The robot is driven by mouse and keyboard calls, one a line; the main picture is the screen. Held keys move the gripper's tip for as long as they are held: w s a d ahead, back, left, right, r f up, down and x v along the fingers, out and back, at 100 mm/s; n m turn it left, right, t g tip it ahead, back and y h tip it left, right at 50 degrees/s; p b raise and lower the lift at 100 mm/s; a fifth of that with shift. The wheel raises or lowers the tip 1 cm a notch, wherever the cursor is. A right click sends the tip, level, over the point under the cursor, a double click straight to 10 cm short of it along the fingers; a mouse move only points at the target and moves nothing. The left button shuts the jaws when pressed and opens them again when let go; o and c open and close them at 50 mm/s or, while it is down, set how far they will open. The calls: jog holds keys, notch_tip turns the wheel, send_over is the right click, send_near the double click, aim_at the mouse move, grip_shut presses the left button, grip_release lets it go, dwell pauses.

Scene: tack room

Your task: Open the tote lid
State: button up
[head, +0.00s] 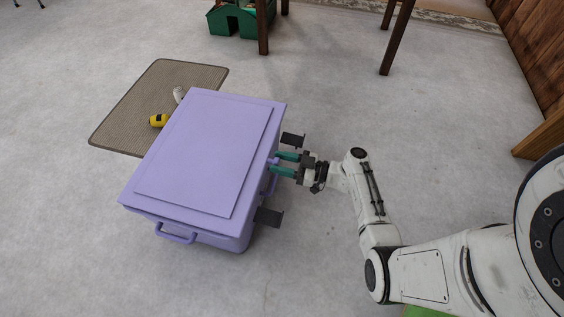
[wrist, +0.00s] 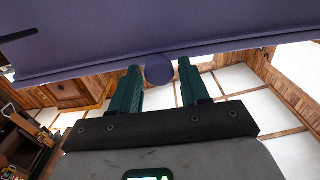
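The lavender tote (head: 245,233) stands on the floor left of centre in the head view. Its lid (head: 205,150) lies flat and shut on top. A lavender handle (head: 271,184) shows on the tote's right side, partly behind my fingers. My gripper (head: 273,162) reaches to that side, just below the lid's edge, with its green fingers pointing at the tote. In the wrist view, my gripper (wrist: 159,78) is open. A rounded lavender piece (wrist: 159,69) sits between the fingertips, with a small gap on each side. The lavender tote fills the top of that view.
Two dark plates (head: 292,139) (head: 269,216) stick out by the tote's right side, one on each side of my gripper. Wooden legs (head: 397,37) stand behind.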

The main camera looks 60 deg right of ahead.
grip_shut()
jog(key=shift+r, duration=0.1)
dwell(0.3)
